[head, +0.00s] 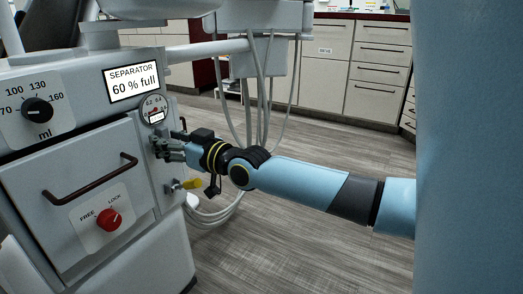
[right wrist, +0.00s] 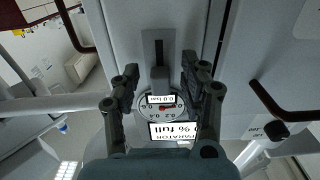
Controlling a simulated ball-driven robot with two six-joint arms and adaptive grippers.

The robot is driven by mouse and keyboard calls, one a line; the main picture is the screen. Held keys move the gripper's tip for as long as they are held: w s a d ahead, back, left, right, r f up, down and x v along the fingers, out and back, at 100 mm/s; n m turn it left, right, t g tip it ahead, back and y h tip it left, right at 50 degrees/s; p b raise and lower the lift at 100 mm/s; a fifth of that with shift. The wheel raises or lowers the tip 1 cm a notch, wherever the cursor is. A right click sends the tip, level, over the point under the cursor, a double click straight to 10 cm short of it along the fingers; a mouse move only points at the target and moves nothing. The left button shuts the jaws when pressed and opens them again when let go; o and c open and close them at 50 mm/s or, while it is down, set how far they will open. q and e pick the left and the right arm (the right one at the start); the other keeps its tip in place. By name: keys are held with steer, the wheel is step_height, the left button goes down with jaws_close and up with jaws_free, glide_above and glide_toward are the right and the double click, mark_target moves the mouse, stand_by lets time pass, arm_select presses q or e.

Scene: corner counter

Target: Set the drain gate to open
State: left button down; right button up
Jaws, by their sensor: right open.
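My right gripper (head: 165,150) is at the narrow side face of the grey cabinet, below the pressure gauge (head: 155,109). In the right wrist view its fingers (right wrist: 160,72) are open, one on each side of a grey slider block (right wrist: 160,80) at a dark upright slot (right wrist: 159,47). The fingers look apart from the block. No label on the slider shows, so I cannot tell for sure that it is the drain gate. In the head view the gripper hides it. My left gripper is not in view.
The cabinet front has a drawer with a dark handle (head: 90,180), a red FREE/LOCK knob (head: 109,219), a black ml dial (head: 38,109) and a "SEPARATOR 60 % full" display (head: 134,82). Hoses (head: 258,95) hang behind my right arm. The floor at right is clear.

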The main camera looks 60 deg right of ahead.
steer(key=s+p, duration=0.6)
steer(key=s, duration=0.5)
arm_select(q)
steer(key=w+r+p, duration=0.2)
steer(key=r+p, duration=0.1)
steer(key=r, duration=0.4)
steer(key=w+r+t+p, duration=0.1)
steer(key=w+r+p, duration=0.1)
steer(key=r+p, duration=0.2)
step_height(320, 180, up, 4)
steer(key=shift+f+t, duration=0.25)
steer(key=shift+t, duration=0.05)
arm_select(e)
steer(key=s+d+f+g+h, duration=0.1)
steer(key=s+d+f+g, duration=0.1)
steer(key=s+f, duration=0.4)
steer(key=s+d+f+g+h, duration=0.1)
steer(key=s+f+g, duration=0.4)
steer(key=f, duration=0.8)
steer(key=shift+s+d+f+m, duration=0.3)
steer(key=shift+s+d+m, duration=0.15)
steer(key=shift+s, duration=0.65)
